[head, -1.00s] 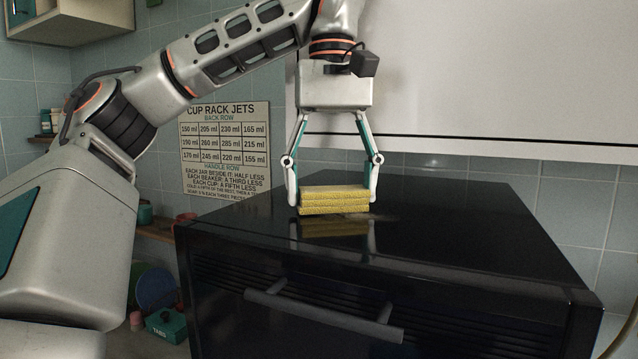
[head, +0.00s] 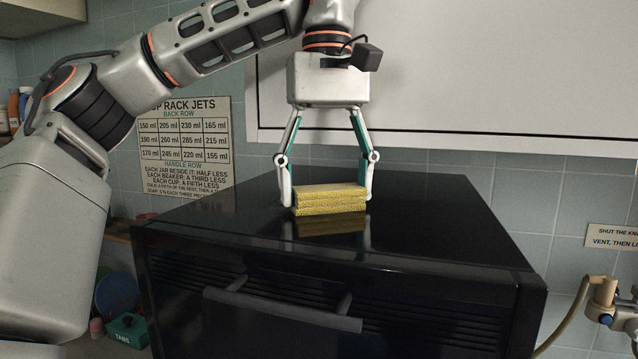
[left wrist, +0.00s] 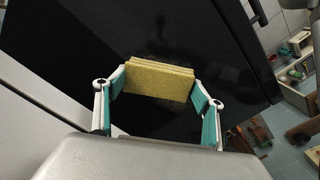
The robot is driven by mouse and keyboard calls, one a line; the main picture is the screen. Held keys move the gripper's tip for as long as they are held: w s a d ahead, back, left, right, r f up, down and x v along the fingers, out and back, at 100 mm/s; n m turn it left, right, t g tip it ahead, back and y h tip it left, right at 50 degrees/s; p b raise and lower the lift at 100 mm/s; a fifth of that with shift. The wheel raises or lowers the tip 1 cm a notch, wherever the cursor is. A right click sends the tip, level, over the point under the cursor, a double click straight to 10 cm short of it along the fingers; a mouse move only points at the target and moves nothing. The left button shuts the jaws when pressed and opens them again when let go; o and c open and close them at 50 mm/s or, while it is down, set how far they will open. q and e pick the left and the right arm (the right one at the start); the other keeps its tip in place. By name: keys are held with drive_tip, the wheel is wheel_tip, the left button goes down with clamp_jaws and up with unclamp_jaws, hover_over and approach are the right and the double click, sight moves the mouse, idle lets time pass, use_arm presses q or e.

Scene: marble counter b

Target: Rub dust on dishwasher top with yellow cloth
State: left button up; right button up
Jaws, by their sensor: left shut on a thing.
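The yellow cloth (head: 330,201) is a folded, layered pad on the glossy black dishwasher top (head: 430,225). It also shows in the left wrist view (left wrist: 158,83). My left gripper (head: 328,196) points down and is shut on the cloth, one finger at each end. The cloth's reflection starts right at its lower edge, so it is on or just above the surface. A faint speckled dust patch (left wrist: 155,52) seems to lie beside the cloth in the left wrist view. In the head view I cannot make out dust now. My right gripper is not in view.
The dishwasher's front handle (head: 283,309) juts out below the top's front edge. A white panel (head: 480,80) hangs behind and above. A tap with a hose (head: 604,305) stands at right. The top's right side looks clear.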

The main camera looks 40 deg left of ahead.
sight(352, 188)
use_arm(q)
drive_tip(key=shift+w+d, duration=0.3)
drive_tip(key=shift+d, duration=0.65)
drive_tip(key=shift+w+d, duration=0.3)
drive_tip(key=shift+d, duration=0.65)
drive_tip(key=shift+s+a, duration=0.6)
drive_tip(key=shift+a, duration=1.3)
drive_tip(key=shift+s+a, duration=0.65)
drive_tip(key=shift+a, duration=1.25)
drive_tip(key=shift+s+a, duration=0.6)
drive_tip(key=shift+a, duration=1.3)
drive_tip(key=shift+w+a, duration=0.2)
drive_tip(key=shift+w, duration=0.05)
drive_tip(key=shift+w+d+f, duration=0.1)
drive_tip(key=shift+w+d, duration=0.5)
drive_tip(key=shift+d, duration=1.25)
drive_tip(key=shift+w+d+r, duration=0.1)
drive_tip(key=shift+w+d, duration=0.55)
drive_tip(key=shift+d, duration=1.25)
drive_tip(key=shift+w+d+f, duration=0.1)
drive_tip(key=shift+w+d, duration=0.5)
drive_tip(key=shift+d, duration=1.25)
drive_tip(key=shift+f, duration=0.1)
drive_tip(key=shift+a, duration=0.15)
